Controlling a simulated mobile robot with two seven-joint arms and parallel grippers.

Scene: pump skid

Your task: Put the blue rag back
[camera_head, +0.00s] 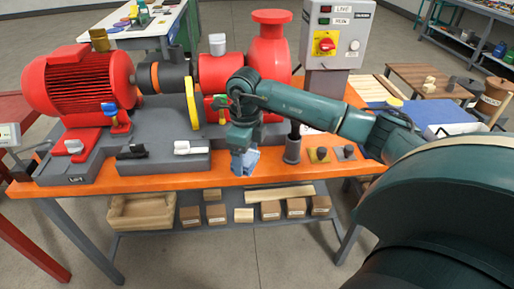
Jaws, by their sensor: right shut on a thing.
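My right gripper (241,155) reaches in from the right and points down at the front edge of the orange-topped skid bench (120,187). It is shut on the blue rag (249,161), a small light-blue cloth that shows below and beside the fingers. The rag is at the bench's front edge; I cannot tell whether it touches the top. The gripper and wrist hide part of it. My left gripper is not in view.
The red motor (80,84), yellow coupling guard (191,103) and red pump (270,50) stand behind. A dark grey cylinder (292,148) stands close right of the gripper. A control box (335,35) rises at the back. The lower shelf holds a wooden crate (142,211) and several boxes.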

